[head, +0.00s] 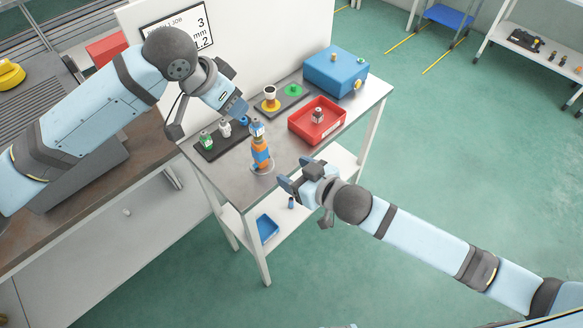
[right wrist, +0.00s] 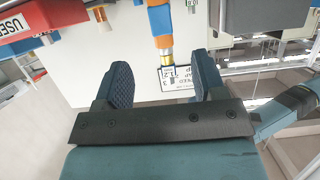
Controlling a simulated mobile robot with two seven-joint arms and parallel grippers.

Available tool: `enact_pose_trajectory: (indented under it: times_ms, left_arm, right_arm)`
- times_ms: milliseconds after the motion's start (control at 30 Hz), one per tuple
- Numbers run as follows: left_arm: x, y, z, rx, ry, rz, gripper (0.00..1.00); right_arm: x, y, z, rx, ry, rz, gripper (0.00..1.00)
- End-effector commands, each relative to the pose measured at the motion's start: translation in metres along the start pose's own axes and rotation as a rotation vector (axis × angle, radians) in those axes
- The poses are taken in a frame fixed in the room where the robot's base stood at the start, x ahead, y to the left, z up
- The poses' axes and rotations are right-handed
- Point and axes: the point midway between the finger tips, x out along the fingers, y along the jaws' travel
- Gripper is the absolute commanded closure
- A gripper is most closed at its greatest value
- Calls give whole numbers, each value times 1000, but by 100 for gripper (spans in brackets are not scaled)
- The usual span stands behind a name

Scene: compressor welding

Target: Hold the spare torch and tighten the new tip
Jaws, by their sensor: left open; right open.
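The spare torch (head: 262,155), orange and blue, stands upright in a clear round holder near the table's front edge. In the right wrist view the torch (right wrist: 161,22) appears upside down, with a brass-coloured end (right wrist: 167,56) beyond and between my finger tips. My right gripper (head: 293,172) is open and empty, to the right of the torch and apart from it. My left gripper (head: 243,112) is open, just above and left of the torch's top. Its fingers partly overlap the small parts behind, and I cannot tell whether it touches anything. The new tip cannot be singled out.
A dark tray (head: 209,154) left of the torch holds small green, white and blue parts. A red bin (head: 300,128) with one small part stands to the right. Behind are another dark tray (head: 291,103) and a blue box (head: 336,72). A white panel (head: 262,40) rises at the back.

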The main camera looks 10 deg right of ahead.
Motion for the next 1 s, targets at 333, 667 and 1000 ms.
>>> enact_pose_trajectory:
  times_ms: [333,667,1000]
  left_arm:
    - [0,0,0,0,0,0,57]
    - [0,0,0,0,0,0,57]
    - [0,0,0,0,0,0,57]
  right_arm:
    - [47,0,-2,-1,2,0,36]
    - [109,0,-2,-2,1,0,36]
    - [137,0,-1,-1,-1,0,36]
